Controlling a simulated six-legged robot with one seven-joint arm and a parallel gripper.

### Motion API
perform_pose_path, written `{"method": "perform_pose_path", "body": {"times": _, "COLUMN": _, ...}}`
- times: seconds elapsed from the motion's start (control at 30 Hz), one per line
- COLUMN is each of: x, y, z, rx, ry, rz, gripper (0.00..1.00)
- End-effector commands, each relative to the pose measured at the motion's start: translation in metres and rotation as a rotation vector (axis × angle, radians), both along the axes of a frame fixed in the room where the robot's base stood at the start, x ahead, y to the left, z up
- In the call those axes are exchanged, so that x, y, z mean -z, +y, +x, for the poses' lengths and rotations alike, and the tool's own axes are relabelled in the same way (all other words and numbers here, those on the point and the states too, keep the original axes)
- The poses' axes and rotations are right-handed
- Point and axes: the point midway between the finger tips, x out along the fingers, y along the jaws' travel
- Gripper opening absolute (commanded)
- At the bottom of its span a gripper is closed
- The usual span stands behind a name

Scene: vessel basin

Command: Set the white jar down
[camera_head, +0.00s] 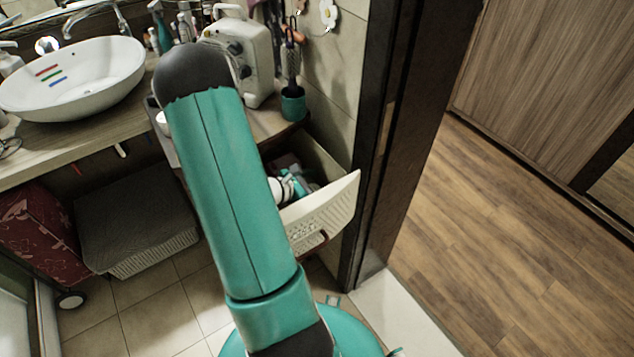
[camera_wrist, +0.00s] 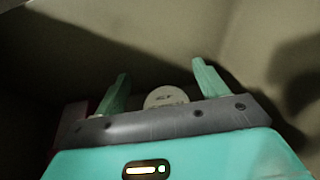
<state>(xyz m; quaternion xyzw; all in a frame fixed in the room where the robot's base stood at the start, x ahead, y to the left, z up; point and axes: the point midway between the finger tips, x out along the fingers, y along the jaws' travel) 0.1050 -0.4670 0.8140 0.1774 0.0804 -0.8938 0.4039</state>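The white jar (camera_wrist: 166,97) shows in the wrist view as a round white lid with faint dark print. It lies between the two green fingers of my gripper (camera_wrist: 161,72). The fingers stand apart, with a small gap visible on each side of the lid. The jar's lower part is hidden behind the gripper's grey bar. In the head view my gripper (camera_head: 292,185) is down inside the open drawer (camera_head: 328,212), partly hidden by my arm.
A counter with a white basin (camera_head: 75,78) is at the left. A white box-shaped appliance (camera_head: 243,55) and a teal cup with a brush (camera_head: 293,104) stand above the drawer. A dark door frame (camera_head: 385,130) rises close on the right. A lidded basket (camera_head: 140,225) sits under the counter.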

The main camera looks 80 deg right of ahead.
Motion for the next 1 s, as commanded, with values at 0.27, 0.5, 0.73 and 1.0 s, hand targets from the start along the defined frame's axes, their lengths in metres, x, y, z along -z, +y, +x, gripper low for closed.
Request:
{"method": "perform_pose_path", "body": {"times": 0.27, "x": -0.004, "y": 0.0, "z": 0.0, "rx": 0.0, "ry": -0.002, "rz": -0.002, "gripper": 0.73}}
{"method": "perform_pose_path", "body": {"times": 0.5, "x": -0.021, "y": 0.017, "z": 0.016, "rx": -0.005, "ry": -0.002, "rz": -0.001, "gripper": 0.73}}
{"method": "perform_pose_path", "body": {"times": 0.73, "x": -0.036, "y": 0.043, "z": 0.039, "rx": -0.003, "ry": -0.003, "rz": -0.001, "gripper": 0.73}}
{"method": "perform_pose_path", "body": {"times": 1.0, "x": -0.041, "y": 0.052, "z": 0.046, "rx": -0.001, "ry": 0.0, "rz": 0.0, "gripper": 0.73}}
